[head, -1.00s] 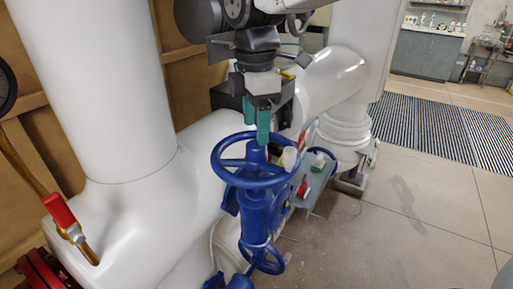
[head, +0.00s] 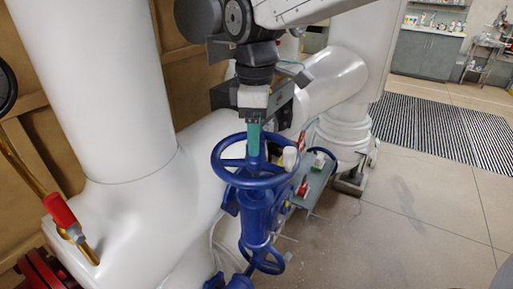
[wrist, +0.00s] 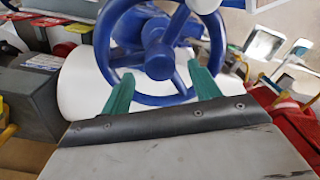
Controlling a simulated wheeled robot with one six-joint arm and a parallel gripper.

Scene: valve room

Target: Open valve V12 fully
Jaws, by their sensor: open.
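A blue valve with a large spoked handwheel (head: 226,176) stands in the middle of the head view, beside a white pipe. No label reading V12 is legible. My gripper (head: 254,152) points down over the far part of the wheel, near its hub. In the wrist view my gripper (wrist: 160,72) has its two green fingers apart, with nothing held between them. The handwheel (wrist: 176,99) lies beyond the fingertips, its hub between them in the picture. I cannot tell whether the fingers touch the rim or spokes.
A smaller blue wheel (head: 268,263) sits low on the valve body. A grey plate (head: 318,186) with red and white fittings is close on the right. White pipes (head: 95,90) crowd the left, with a red-handled lever (head: 60,210). Open floor (head: 420,220) lies to the right.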

